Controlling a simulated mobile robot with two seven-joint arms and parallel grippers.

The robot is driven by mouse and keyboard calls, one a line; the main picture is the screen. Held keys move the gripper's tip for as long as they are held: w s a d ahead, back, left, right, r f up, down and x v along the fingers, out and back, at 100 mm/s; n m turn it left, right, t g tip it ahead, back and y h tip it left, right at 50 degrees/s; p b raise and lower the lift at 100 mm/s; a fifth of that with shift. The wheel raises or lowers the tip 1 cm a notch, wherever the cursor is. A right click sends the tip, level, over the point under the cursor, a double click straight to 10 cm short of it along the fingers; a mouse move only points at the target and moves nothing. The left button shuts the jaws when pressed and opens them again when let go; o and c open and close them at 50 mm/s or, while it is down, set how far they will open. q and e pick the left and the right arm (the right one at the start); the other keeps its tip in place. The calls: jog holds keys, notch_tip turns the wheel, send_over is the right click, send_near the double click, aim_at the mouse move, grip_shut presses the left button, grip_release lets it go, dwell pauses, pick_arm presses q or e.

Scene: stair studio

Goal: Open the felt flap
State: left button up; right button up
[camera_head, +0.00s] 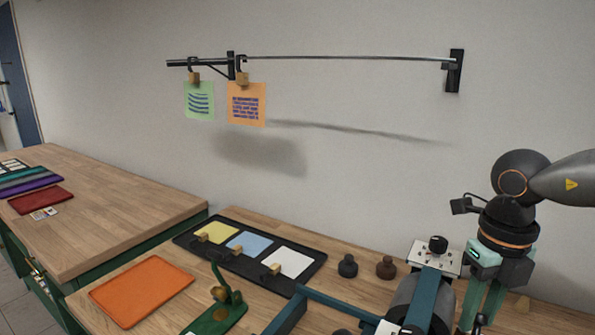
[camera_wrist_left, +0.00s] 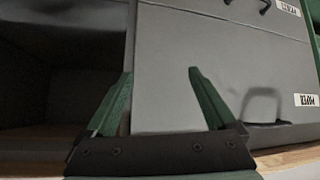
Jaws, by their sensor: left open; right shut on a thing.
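I cannot pick out the felt flap for certain. In the left wrist view a plain grey panel (camera_wrist_left: 190,35) with a straight vertical left edge stands ahead of my left gripper (camera_wrist_left: 160,72). Whether the panel is felt, I cannot tell. The left gripper is open, its two green fingers apart with nothing between them that I can see held; I cannot tell whether they touch the panel. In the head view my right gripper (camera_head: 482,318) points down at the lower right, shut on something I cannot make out. My left gripper is not seen in the head view.
A dark tray (camera_head: 185,240) with yellow, blue and white squares lies on the wooden bench. An orange sheet (camera_head: 142,291), a green-based device (camera_head: 222,318) and a teal-framed machine (camera_head: 432,270) are nearby. A wall rail (camera_head: 340,57) holds two notes. A dark recess (camera_wrist_left: 60,70) lies left of the grey panel.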

jog(key=shift+w+d+r+p, duration=0.35)
jog(key=shift+w+d+p, duration=0.15)
jog(key=shift+w, duration=0.15)
jog(key=shift+w+d+r+p, duration=0.35)
jog(key=shift+w+d, duration=0.15)
jog(key=shift+w, duration=0.1)
jog(key=shift+w+d+r+p, duration=0.25)
jog(key=shift+w+d+p, duration=0.3)
jog(key=shift+w, duration=0.35)
jog(key=shift+w+d, duration=0.45)
jog(key=shift+w, duration=0.3)
jog(key=o, duration=1.3)
jog(key=shift+a+r, duration=0.1)
jog(key=shift+r, duration=0.15)
notch_tip(320, 180, up, 8)
jog(key=p, duration=0.6)
